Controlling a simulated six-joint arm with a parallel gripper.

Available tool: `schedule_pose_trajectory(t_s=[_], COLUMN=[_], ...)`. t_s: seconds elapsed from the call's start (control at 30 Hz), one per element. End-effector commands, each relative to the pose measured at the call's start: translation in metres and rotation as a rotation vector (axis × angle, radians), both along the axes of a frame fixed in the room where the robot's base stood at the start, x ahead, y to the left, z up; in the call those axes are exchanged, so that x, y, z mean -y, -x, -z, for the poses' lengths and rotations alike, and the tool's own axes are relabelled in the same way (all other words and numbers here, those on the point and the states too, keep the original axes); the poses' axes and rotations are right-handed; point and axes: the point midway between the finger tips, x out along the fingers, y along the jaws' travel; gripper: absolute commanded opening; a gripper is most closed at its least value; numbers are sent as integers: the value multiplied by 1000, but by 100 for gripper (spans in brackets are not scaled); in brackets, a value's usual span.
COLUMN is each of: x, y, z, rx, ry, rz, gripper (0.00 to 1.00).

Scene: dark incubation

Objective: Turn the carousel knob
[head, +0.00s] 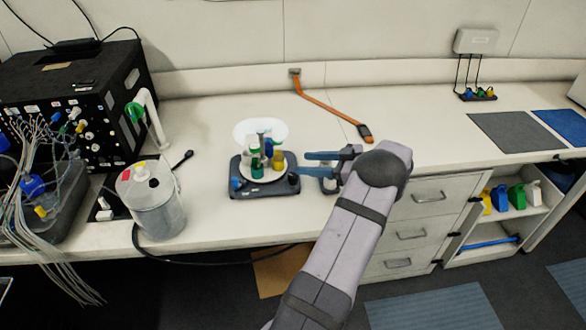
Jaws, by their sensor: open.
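The carousel (264,188) stands on the white bench, a dark base with a pale round plate. Several small vials, green and yellow among them, stand on the plate. A small blue knob-like part (237,183) sits at the base's front left, and a dark knob-like part (293,179) at its front right. I cannot tell for sure which is the carousel knob. My gripper (308,164) is just right of the carousel, its blue-grey fingers pointing left. It is open, with nothing seen between the fingers. Whether it touches the carousel cannot be told.
A lidded grey canister (160,209) stands to the left, before a black box (82,98) with many cables. An orange strap (325,101) lies behind my gripper. Grey (512,137) and blue (562,126) mats lie at the right. The bench between strap and mats is clear.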

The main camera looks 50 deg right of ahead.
Motion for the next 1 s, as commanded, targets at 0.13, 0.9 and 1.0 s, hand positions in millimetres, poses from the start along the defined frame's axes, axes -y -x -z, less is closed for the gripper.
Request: schedule_pose_trajectory(t_s=[0.13, 0.9, 1.0], x=[-10, -26, -28], y=[15, -6, -18], z=[11, 37, 43], rx=[-33, -64, -65], ry=[-5, -9, -8], rz=[68, 110, 109], gripper=[44, 44, 44])
